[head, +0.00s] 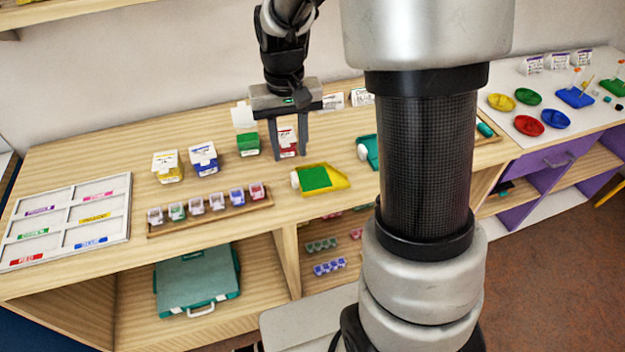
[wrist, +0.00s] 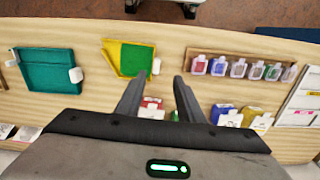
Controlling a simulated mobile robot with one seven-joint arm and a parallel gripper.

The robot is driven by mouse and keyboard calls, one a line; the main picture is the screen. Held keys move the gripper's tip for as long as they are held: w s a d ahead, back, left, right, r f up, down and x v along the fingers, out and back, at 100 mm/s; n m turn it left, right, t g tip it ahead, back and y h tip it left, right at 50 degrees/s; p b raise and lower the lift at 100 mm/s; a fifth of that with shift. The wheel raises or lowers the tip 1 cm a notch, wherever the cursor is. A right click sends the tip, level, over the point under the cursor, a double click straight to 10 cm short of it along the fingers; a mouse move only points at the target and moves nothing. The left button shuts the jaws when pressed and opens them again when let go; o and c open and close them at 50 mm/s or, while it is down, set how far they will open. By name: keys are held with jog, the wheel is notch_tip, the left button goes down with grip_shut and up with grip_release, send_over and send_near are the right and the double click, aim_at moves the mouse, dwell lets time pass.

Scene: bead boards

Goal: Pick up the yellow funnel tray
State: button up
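The yellow funnel tray (head: 340,182) lies on the wooden counter, with a green patch inside and a white round piece at its left end. In the wrist view the tray (wrist: 110,50) is just beyond and left of my fingertips, whole in view. My gripper (head: 290,154) points down above the counter, behind and a little left of the tray. It also shows in the wrist view (wrist: 157,82). Its two fingers are apart, with nothing seen held between them. A red-labelled box (head: 287,138) shows behind and between the fingers in the head view.
A teal tray (wrist: 50,68) lies beside the yellow one; my body partly hides it in the head view. A wooden rack (head: 212,216) of small containers stands at front left. Several card boxes (head: 203,158) stand behind it. A white sorting board (head: 130,207) is farther left.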

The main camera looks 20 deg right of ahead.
aim_at(295, 177)
notch_tip(295, 177, down, 3)
jog(key=shift+f, duration=0.2)
jog(key=shift+d+f+b, duration=0.2)
jog(key=shift+f, duration=1.15)
jog(key=shift+d+f+b, duration=0.2)
jog(key=shift+f, duration=1.1)
grip_shut()
